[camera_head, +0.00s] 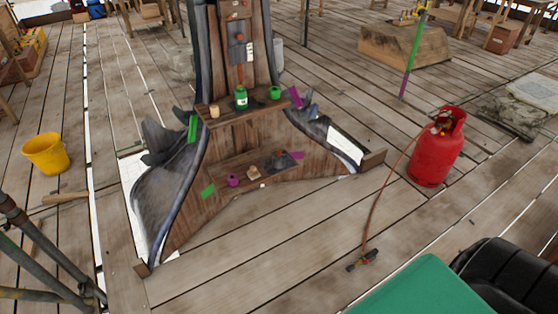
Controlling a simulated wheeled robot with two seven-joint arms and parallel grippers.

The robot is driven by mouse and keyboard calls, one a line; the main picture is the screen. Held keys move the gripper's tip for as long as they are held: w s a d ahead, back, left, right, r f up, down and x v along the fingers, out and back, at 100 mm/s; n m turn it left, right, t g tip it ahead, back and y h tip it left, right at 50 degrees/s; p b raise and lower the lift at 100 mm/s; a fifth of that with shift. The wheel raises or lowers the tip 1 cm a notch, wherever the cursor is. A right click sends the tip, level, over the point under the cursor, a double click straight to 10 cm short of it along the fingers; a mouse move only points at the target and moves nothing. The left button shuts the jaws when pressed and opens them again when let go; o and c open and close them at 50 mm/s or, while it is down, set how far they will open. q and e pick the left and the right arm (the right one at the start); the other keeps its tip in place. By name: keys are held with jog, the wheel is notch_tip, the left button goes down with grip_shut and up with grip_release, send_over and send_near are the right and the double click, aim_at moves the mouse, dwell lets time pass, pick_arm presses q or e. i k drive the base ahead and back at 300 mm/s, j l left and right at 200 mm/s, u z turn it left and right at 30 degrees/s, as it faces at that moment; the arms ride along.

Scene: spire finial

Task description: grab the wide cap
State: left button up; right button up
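I cannot tell for sure which thing is the wide cap. Several small pieces stand on the wooden spire's upper shelf (250,114): a tan cup-like piece (214,111), a green jar with a pale label (241,98) and a low, round green piece (275,93). On the lower shelf are a small round magenta piece (233,181), a beige piece (253,173) and a dark grey piece (279,160). All are too small to make out fully. Neither of my grippers is in view.
A red gas cylinder (437,150) with a hose and torch (362,261) stands at right. A yellow bucket (46,153) stands at left, near a mallet-like tool (66,197). Grey tubes fill the lower left. The plank floor before the spire is mostly clear.

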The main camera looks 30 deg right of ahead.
aim_at(278, 159)
jog(key=z, duration=0.35)
jog(key=i+l+z, duration=0.15)
jog(key=z, duration=0.3)
jog(key=i+z, duration=0.25)
jog(key=z, duration=0.15)
jog(key=i+z, duration=0.2)
jog(key=z, duration=0.25)
